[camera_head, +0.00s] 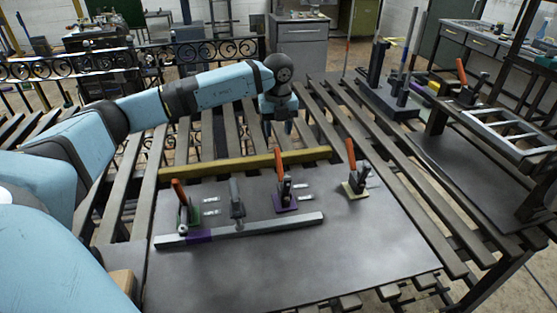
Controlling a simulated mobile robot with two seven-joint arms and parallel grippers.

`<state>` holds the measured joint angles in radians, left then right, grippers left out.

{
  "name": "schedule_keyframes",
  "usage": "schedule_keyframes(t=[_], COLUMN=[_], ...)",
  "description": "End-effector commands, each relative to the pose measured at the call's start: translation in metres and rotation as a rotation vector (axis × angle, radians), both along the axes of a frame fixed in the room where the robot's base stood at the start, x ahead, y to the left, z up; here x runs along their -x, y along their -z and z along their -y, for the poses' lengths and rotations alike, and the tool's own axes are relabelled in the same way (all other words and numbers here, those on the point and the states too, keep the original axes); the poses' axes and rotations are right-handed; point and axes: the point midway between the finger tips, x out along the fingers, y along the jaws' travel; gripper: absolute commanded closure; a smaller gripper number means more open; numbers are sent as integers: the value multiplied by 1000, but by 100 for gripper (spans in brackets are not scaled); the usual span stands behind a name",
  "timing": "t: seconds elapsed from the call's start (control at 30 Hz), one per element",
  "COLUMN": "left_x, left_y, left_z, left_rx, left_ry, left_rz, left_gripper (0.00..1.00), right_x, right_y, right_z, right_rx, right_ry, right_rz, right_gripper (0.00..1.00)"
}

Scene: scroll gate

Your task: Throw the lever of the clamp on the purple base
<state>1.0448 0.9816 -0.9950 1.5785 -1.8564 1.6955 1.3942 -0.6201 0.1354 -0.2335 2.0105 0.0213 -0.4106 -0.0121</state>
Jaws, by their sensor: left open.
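The clamp on the purple base (288,206) stands on the dark plate in the middle of the camera_head view. Its orange lever (279,164) points up, tilted slightly left. My left gripper (278,130) hangs pointing down over the slatted table, beyond the yellow bar and behind this clamp in the picture. It is open and empty, apart from the lever. My right gripper is not in view.
A clamp on a green base (194,217) stands left, one on a yellow base (349,188) right, both with upright orange levers. A grey upright piece (236,200) stands between. A grey bar (260,228) lies in front, a yellow bar (235,164) behind. The plate's front (300,268) is clear.

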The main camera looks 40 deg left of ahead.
Motion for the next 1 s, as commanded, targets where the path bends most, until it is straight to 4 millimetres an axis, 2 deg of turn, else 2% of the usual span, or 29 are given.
schedule_keyframes(t=[0.3,0.5,0.7,0.97,1.0], left_x=[1,0,0,0,0], left_y=[69,99,112,113,113], left_z=[1,1,0,1,1], left_rx=[3,2,2,1,1], left_ry=[2,1,1,2,2], left_rz=[-3,-2,0,0,0], left_gripper=[55,55,55,55,62], right_x=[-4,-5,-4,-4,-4], right_y=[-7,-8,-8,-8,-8], right_z=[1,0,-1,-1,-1], right_rx=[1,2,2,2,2], right_ry=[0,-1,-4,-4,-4], right_rz=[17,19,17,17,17], right_gripper=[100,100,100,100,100])
